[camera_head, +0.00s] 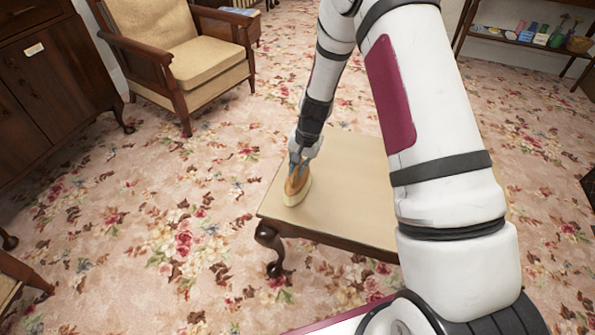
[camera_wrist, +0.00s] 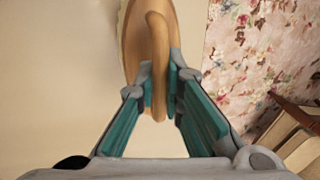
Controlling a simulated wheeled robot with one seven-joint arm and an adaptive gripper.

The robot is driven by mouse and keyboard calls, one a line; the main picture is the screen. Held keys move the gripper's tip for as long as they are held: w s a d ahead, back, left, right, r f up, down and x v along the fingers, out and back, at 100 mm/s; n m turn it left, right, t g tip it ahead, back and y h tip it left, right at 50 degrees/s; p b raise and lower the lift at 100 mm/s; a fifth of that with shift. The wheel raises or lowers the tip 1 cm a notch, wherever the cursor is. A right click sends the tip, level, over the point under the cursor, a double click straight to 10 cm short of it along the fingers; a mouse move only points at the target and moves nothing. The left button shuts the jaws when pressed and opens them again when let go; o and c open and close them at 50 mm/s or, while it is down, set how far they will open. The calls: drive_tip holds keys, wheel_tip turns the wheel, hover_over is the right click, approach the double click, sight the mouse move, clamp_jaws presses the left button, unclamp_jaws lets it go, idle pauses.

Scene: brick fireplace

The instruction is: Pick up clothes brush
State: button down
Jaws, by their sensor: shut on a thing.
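The clothes brush (camera_head: 297,187) has a tan wooden back and pale bristles. It is at the left end of the small table (camera_head: 345,205), bristles down. I cannot tell whether it touches the tabletop. My gripper (camera_head: 299,160) is above it, pointing down, with its fingers on the brush. In the wrist view the brush (camera_wrist: 135,45) runs up from between the teal-padded fingers, and my gripper (camera_wrist: 159,90) is closed on its raised wooden handle. The brush's far end is cut off at the top of the wrist view.
A wooden armchair (camera_head: 200,62) with a beige cushion stands behind at the left. A dark cabinet (camera_head: 55,85) is at the far left. A shelf (camera_head: 520,38) with small items is at the back right. Patterned carpet is open left of the table. My arm hides the table's right part.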

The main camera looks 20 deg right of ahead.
drive_tip(key=shift+r, duration=0.55)
wheel_tip(320, 180, up, 2)
drive_tip(key=shift+r+p, duration=0.2)
drive_tip(key=shift+p, duration=0.4)
drive_tip(key=s+d+r+p, duration=0.1)
drive_tip(key=s+d, duration=0.1)
drive_tip(key=s, duration=1.4)
drive_tip(key=shift+d, duration=0.25)
drive_tip(key=shift+w, duration=0.1)
